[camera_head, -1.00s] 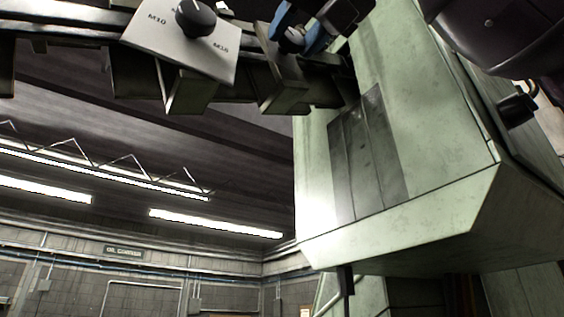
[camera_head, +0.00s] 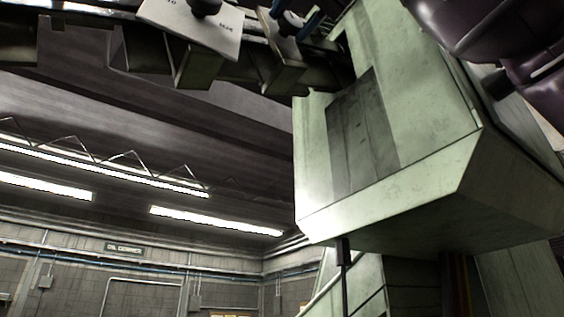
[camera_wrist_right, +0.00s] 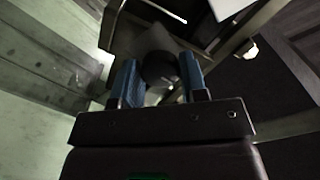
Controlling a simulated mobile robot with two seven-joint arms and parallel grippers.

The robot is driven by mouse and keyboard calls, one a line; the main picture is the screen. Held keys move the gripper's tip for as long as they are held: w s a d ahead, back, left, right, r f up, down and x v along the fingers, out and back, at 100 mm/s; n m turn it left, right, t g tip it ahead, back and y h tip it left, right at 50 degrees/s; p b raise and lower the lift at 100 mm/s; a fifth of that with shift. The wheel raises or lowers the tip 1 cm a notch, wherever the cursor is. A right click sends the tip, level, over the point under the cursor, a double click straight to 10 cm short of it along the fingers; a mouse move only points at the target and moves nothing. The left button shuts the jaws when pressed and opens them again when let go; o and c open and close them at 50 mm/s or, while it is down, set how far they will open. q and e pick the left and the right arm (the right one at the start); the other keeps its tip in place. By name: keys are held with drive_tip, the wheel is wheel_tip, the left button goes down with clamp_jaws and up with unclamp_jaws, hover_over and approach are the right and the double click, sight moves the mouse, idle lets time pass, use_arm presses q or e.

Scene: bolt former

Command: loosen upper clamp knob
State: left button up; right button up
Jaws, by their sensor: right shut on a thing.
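The upper clamp knob (camera_wrist_right: 160,68) is a dark round knob in the right wrist view, between the two blue fingers of my right gripper (camera_wrist_right: 160,84). The gripper is shut on it. In the head view the knob (camera_head: 291,18) shows small at the top edge, on a slanted bracket (camera_head: 283,45). The blue fingertips of my right gripper (camera_head: 295,16) are around it, and the rest of the gripper is cut off by the frame. My left gripper is in neither view.
A light plate (camera_head: 190,24) with a black dial knob (camera_head: 206,6) sits left of the clamp bracket on a dark rail. A large pale green machine housing (camera_head: 420,130) fills the right side. Open room with ceiling lights (camera_head: 215,221) lies behind at the left.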

drive_tip(key=m+b, duration=0.2)
drive_tip(key=m, duration=0.1)
drive_tip(key=shift+f, duration=0.1)
drive_tip(key=shift+m+b, duration=0.3)
drive_tip(key=shift+m, duration=0.9)
drive_tip(key=o, duration=1.3)
drive_tip(key=b+v, duration=0.1)
drive_tip(key=v, duration=0.7)
drive_tip(key=shift+w, duration=0.1)
